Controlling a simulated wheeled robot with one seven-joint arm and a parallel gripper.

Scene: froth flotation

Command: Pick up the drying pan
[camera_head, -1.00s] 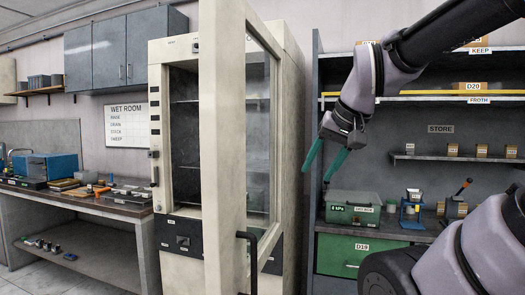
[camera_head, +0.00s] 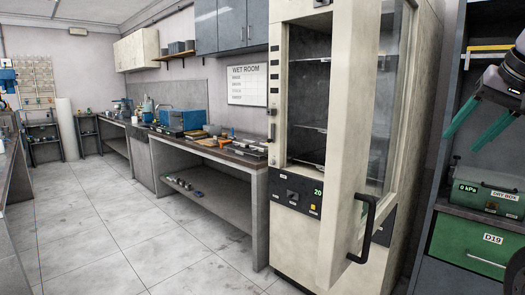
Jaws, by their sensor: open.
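I cannot make out a drying pan for certain in this view. A tall cream cabinet (camera_head: 285,235) stands right of centre with its glazed door (camera_head: 347,150) swung open towards me. Its dark inside shows wire shelves (camera_head: 310,128), and I can see no pan on the visible part; the door hides the rest. My gripper (camera_head: 462,144) is at the right edge, with two green fingers apart and nothing between them. It is right of the cabinet, in front of the grey shelving.
The door's black handle (camera_head: 365,230) juts out in front. A green dry box (camera_head: 487,198) sits above a green drawer (camera_head: 470,247) at right. The tiled floor (camera_head: 130,235) at left is clear.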

